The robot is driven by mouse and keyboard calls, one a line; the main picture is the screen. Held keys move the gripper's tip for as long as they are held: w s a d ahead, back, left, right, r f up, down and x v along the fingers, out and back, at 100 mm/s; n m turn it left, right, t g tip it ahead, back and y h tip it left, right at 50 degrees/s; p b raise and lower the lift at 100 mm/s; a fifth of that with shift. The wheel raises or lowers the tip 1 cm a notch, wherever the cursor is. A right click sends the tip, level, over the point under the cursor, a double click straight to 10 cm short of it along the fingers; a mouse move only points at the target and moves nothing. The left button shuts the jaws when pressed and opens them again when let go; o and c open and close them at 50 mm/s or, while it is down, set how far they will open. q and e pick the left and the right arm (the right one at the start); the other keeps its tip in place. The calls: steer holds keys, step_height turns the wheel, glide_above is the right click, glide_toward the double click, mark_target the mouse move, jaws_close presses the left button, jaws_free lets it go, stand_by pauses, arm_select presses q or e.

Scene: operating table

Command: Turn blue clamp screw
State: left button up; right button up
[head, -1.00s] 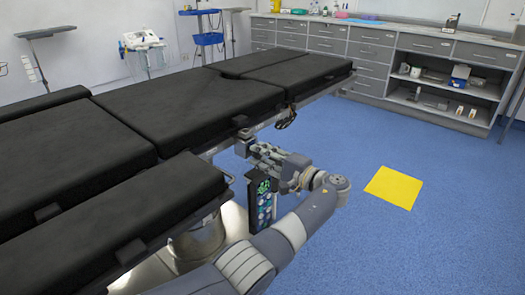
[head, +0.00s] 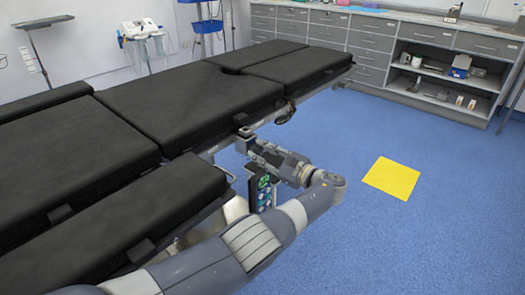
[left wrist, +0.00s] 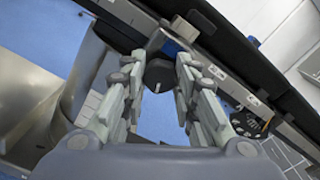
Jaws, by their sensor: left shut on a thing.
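The clamp (head: 243,133) sits on the side rail of the black operating table (head: 184,91). In the left wrist view it is a grey block with a blue face (left wrist: 172,47). A dark screw knob (left wrist: 160,74) sticks out below the blue face, between the fingers. My left gripper (head: 251,147) reaches up to the clamp from the right. Its two fingers (left wrist: 159,76) are closed on the knob from both sides. The contact spots are partly hidden by the fingertips. My right gripper is not in view.
A second dark fitting (head: 285,113) is farther along the rail. A yellow square (head: 391,178) lies on the open blue floor at right. Drawer cabinets (head: 375,47) stand behind.

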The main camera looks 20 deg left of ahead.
arm_select(q)
steer(key=m, duration=0.4)
steer(key=shift+s+p, duration=0.1)
steer(key=shift+p, duration=0.25)
steer(key=shift+a+f+m, duration=0.1)
steer(key=shift+f+m, duration=0.1)
steer(key=shift+m, duration=1.5)
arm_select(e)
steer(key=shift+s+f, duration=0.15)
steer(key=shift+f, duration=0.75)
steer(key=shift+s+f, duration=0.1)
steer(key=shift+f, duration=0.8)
arm_select(q)
steer(key=o, duration=1.1)
steer(key=shift+s, duration=0.1)
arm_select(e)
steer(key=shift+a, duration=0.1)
arm_select(q)
steer(key=shift+r, duration=0.25)
steer(key=shift+w+r, duration=0.2)
steer(key=shift+r, duration=0.2)
steer(key=shift+s+r, duration=0.15)
steer(key=shift+r, duration=4.25)
